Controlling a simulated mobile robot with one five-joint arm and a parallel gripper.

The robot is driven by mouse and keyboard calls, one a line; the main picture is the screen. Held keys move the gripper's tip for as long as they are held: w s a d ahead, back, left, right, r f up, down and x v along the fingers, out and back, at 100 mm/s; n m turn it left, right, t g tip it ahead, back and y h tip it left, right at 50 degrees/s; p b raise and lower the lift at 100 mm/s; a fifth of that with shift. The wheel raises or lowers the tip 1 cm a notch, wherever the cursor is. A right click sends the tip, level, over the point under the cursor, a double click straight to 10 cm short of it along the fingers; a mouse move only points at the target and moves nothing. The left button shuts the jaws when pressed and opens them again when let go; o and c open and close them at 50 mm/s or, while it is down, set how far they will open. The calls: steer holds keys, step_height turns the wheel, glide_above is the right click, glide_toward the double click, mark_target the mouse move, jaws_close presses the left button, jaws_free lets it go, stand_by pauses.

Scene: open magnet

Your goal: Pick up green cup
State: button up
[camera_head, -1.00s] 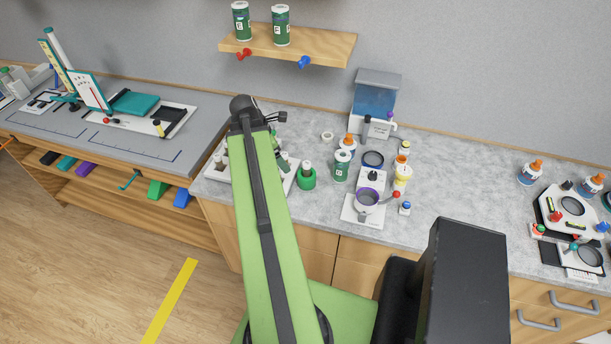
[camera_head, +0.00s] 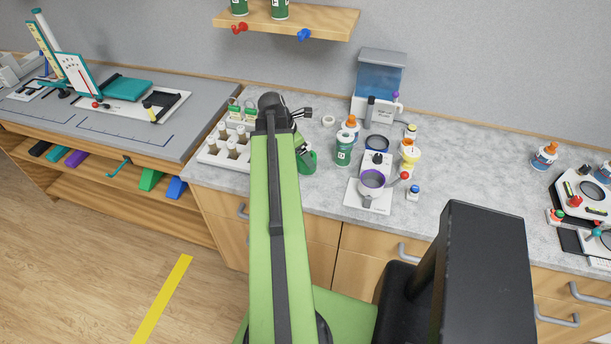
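The green cup (camera_head: 309,163) stands on the grey counter, right of the white rack and left of a green-labelled bottle. My arm covers its left part. My gripper (camera_head: 305,113) is at the far end of my green arm, above and behind the cup in the picture, apart from it as far as I can see. Its small dark fingers point to the right. They are too small to tell whether they are open or shut, and I see nothing held in them.
A white rack (camera_head: 209,156) with several vials stands left of the cup. A green-labelled bottle (camera_head: 344,148) and a stand with a purple-rimmed bowl (camera_head: 371,183) stand to its right. A blue-tanked machine (camera_head: 380,78) is behind. The counter's front edge is close.

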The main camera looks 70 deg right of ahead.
steer(key=b+x, duration=0.4)
steer(key=x, duration=0.1)
steer(key=shift+w+d+f+b, duration=0.15)
steer(key=shift+d+f+b, duration=0.05)
steer(key=shift+d+b, duration=0.2)
steer(key=shift+a+r, duration=0.1)
steer(key=shift+r, duration=0.1)
steer(key=c, duration=1.7)
